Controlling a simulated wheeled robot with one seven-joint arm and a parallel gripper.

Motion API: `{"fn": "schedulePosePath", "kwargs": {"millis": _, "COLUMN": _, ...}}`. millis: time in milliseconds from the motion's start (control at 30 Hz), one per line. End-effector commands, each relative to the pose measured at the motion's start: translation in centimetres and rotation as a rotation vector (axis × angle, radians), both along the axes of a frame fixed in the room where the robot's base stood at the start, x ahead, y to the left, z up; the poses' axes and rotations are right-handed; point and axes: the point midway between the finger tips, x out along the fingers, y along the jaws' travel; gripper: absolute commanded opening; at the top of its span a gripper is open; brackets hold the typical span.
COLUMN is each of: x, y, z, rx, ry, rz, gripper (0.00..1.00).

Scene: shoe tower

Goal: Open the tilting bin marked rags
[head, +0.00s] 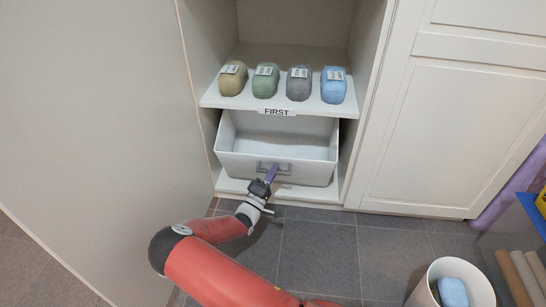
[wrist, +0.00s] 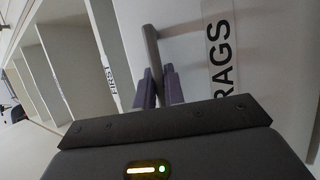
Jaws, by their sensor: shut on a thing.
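The white tilting bin (head: 238,166) sits in the lower compartment of the open cabinet, under the shelf edge labelled FIRST. It leans outward at the top, and its inside shows empty from above. Its front has a grey handle (head: 286,168). In the wrist view the bin's front carries a label reading RAGS (wrist: 222,60), beside the grey handle bar (wrist: 152,48). My gripper (head: 271,174) is at the front of the bin, with its purple fingers shut on the handle; the fingers also show in the wrist view (wrist: 159,90). The fingers hide part of the handle.
Several wrapped bundles (head: 265,80) stand in a row on the shelf (head: 215,99) above. A tall panel (head: 100,110) stands close at left. A white bucket (head: 420,292) holding a blue item and brown rolls (head: 514,277) are at lower right.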

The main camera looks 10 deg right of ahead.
Motion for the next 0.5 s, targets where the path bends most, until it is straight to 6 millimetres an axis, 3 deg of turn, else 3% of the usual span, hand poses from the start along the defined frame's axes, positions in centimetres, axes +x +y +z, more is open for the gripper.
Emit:
{"fn": "schedulePosePath", "kwargs": {"millis": 200, "x": -2.1, "y": 0.6, "z": -1.5, "rx": -0.011, "ry": -0.033, "rz": 0.0, "gripper": 0.0}}
{"fn": "schedulePosePath", "kwargs": {"millis": 500, "x": -2.8, "y": 0.8, "z": -2.3, "rx": -0.009, "ry": -0.03, "rz": -0.002, "gripper": 0.0}}
